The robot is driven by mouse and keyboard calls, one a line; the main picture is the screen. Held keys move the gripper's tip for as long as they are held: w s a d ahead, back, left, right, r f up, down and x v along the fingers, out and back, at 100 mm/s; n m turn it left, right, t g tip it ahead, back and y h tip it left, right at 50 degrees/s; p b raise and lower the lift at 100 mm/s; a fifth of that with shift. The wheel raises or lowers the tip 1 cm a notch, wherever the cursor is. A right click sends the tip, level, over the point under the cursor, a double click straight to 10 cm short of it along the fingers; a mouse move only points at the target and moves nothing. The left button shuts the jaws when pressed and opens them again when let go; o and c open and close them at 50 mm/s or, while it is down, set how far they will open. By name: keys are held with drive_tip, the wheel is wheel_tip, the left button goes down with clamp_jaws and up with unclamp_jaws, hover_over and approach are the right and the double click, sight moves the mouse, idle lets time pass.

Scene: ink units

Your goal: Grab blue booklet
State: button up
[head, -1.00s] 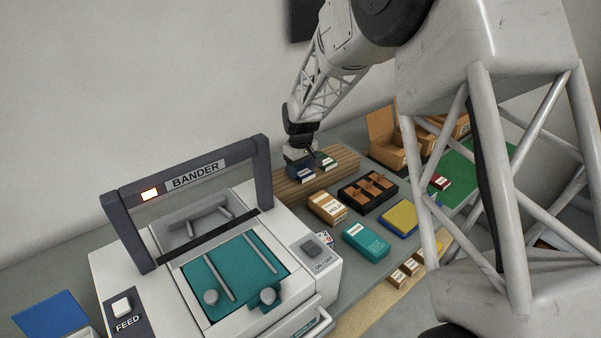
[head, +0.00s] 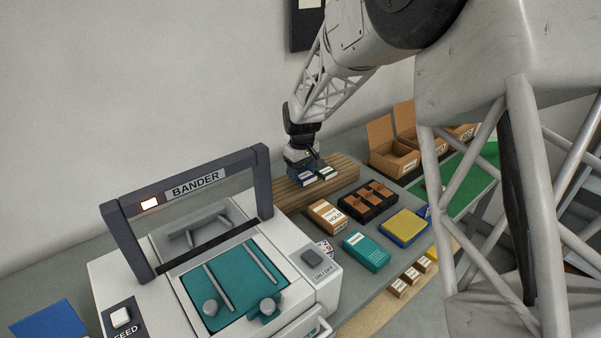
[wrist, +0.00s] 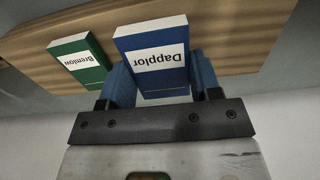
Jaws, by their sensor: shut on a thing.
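The blue booklet (wrist: 157,68), with a white label reading "Dapplor", sits between my gripper's fingers (wrist: 160,82) in the wrist view. My gripper is shut on it, one blue finger on each side. In the head view my gripper (head: 303,168) is at the ribbed wooden board, and the blue booklet (head: 304,180) shows under it. I cannot tell whether the booklet touches the board. A green booklet (wrist: 80,62) labelled "Bremlow" stands close beside it in the wrist view, and also right of it in the head view (head: 327,174).
The wooden board (head: 345,170) lies near the wall. A black divided tray (head: 368,200), a tan HOLD box (head: 327,215) and a teal box (head: 366,251) lie in front. The BANDER machine (head: 225,265) stands left. Open cartons (head: 392,160) stand at the back right.

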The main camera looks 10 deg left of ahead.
drive_tip(key=s+d, duration=0.2)
drive_tip(key=s, duration=0.5)
drive_tip(key=s+d+r, duration=0.1)
drive_tip(key=s+d, duration=0.2)
drive_tip(key=s, duration=0.3)
drive_tip(key=shift+s+r, duration=0.2)
drive_tip(key=shift+s, duration=0.15)
